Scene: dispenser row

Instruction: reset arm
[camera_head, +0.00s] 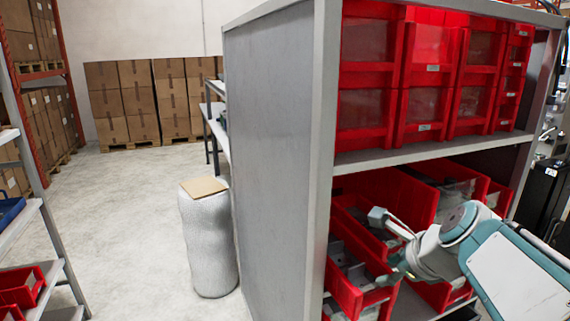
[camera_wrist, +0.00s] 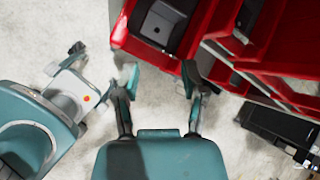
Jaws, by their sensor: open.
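My gripper (camera_head: 384,248) is at the end of my teal and white arm, in front of the lower red bins on the right of the head view. Its two fingers are spread apart, with nothing between them. In the wrist view my gripper (camera_wrist: 160,76) also shows open and empty, with pale floor and part of a red bin (camera_wrist: 150,54) behind the fingertips. I cannot tell whether a finger touches a bin.
A grey shelf unit (camera_head: 270,165) holds red drawers (camera_head: 430,75) above and open red bins (camera_head: 345,288) below. A wrapped column (camera_head: 208,240) stands left of it. Stacked cartons (camera_head: 135,100) line the back wall. The floor (camera_head: 125,230) between is clear.

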